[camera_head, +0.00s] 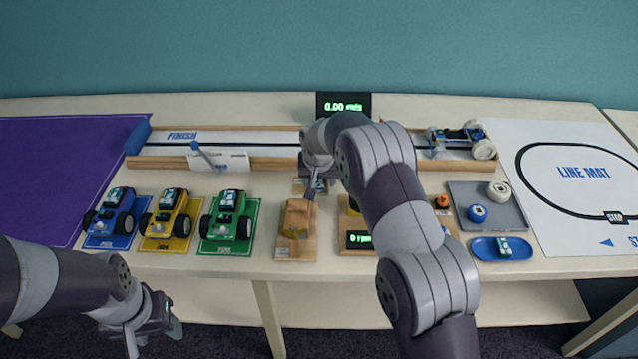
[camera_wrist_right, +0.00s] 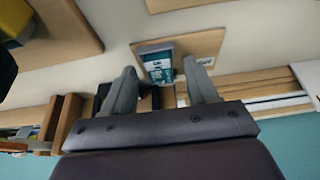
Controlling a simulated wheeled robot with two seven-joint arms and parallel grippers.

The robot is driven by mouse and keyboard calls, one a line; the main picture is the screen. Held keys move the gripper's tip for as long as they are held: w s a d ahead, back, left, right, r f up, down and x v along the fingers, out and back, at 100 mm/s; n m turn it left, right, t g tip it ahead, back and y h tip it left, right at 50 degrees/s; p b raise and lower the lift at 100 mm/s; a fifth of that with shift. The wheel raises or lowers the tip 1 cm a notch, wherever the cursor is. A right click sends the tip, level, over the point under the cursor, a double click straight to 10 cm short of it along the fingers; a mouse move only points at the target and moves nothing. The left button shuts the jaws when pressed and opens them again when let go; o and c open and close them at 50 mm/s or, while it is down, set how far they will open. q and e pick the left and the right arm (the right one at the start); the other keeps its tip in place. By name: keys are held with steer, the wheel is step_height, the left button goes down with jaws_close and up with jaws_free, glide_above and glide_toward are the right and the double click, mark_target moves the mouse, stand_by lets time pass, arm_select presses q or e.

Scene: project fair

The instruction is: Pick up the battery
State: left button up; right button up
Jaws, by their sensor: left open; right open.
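A small white and teal labelled block (camera_wrist_right: 158,70), which looks like the battery, sits on a wooden board (camera_wrist_right: 208,45) in the right wrist view. My right gripper (camera_wrist_right: 162,68) is open, with its two fingers on either side of the block. I cannot tell whether they touch it. In the head view my right gripper (camera_head: 312,186) is above the middle of the table and largely hides this block. A similar white and teal block (camera_head: 504,247) lies in a blue tray (camera_head: 481,252) at the right. My left gripper (camera_head: 152,334) is open and empty in front of the table.
Blue (camera_head: 112,215), yellow (camera_head: 169,217) and green (camera_head: 228,221) cars stand on mats at the left. A wooden-edged track (camera_head: 260,163) runs behind. A grey tray (camera_head: 510,216) is at the right.

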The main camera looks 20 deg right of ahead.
jaws_close()
